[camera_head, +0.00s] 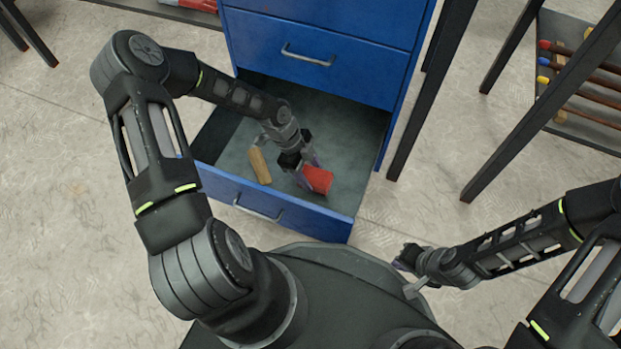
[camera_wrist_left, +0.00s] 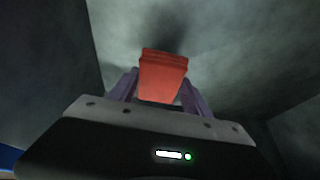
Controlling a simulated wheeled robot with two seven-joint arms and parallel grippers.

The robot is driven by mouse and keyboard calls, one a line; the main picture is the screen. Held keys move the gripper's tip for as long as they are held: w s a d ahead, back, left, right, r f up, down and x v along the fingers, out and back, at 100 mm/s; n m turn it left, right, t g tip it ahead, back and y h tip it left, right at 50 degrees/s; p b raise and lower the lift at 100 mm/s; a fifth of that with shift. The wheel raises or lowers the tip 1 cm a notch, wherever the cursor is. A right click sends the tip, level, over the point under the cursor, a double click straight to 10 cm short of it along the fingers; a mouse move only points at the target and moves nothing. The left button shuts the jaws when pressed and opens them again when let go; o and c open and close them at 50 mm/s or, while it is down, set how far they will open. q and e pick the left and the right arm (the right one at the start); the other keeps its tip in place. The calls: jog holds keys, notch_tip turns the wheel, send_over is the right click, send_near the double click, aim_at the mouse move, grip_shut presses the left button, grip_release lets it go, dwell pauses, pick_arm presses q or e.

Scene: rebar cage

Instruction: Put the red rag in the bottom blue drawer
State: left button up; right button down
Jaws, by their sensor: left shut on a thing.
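The bottom blue drawer (camera_head: 312,218) is pulled open, its grey inside showing. My left gripper (camera_head: 308,177) is inside the drawer's opening, shut on the red rag (camera_head: 318,180). The rag looks like a small folded red block. In the left wrist view the rag (camera_wrist_left: 162,76) sits between the two purple fingers of my left gripper (camera_wrist_left: 160,90), with the grey drawer inside behind it. I cannot tell whether the rag touches the drawer floor. My right gripper (camera_head: 405,262) is outside the drawer at the right; its fingers are too small to read.
A tan block (camera_head: 260,166) is in the drawer, left of my left gripper. The closed drawer above has a silver handle (camera_head: 308,55). Dark table legs (camera_head: 432,90) stand at the right, near a shelf with several coloured-handled tools (camera_head: 590,90).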

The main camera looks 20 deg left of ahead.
aim_at(307, 174)
pick_arm(q)
jog(key=shift+f+b, duration=0.8)
jog(key=shift+f, duration=1.05)
jog(key=shift+f, duration=0.15)
jog(key=o, duration=1.3)
jog(key=shift+o, duration=0.2)
jog(key=p+v, duration=0.5)
jog(key=v, duration=0.7)
jog(key=shift+r, duration=0.25)
